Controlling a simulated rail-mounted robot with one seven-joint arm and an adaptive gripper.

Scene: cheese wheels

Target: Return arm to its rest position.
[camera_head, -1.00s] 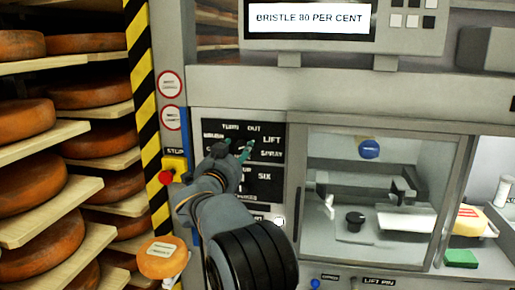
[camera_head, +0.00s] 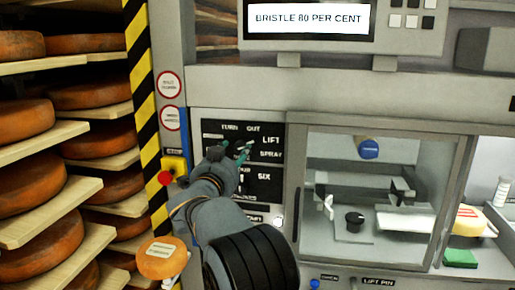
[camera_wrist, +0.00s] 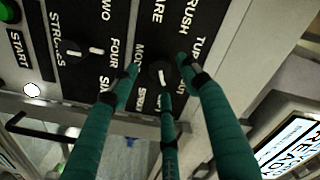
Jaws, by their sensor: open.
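My gripper (camera_head: 243,152) is at the upper part of the black control panel (camera_head: 262,190) in the head view, under the words TURN OUT. In the wrist view my gripper (camera_wrist: 157,80) has its green fingers spread, open, around a black knob (camera_wrist: 160,72) with a white pointer mark. I cannot tell whether any fingertip touches the knob. Nothing is held. In the head view my own wrist and forearm hide the left part of the panel and most of the knob.
Shelves with orange cheese wheels (camera_head: 97,92) stand at the left. A red stop button (camera_head: 165,178) and a small cheese (camera_head: 162,258) are near my arm. Right of the panel is a windowed cabinet (camera_head: 378,200). A display (camera_head: 309,19) reads BRISTLE 80 PER CENT.

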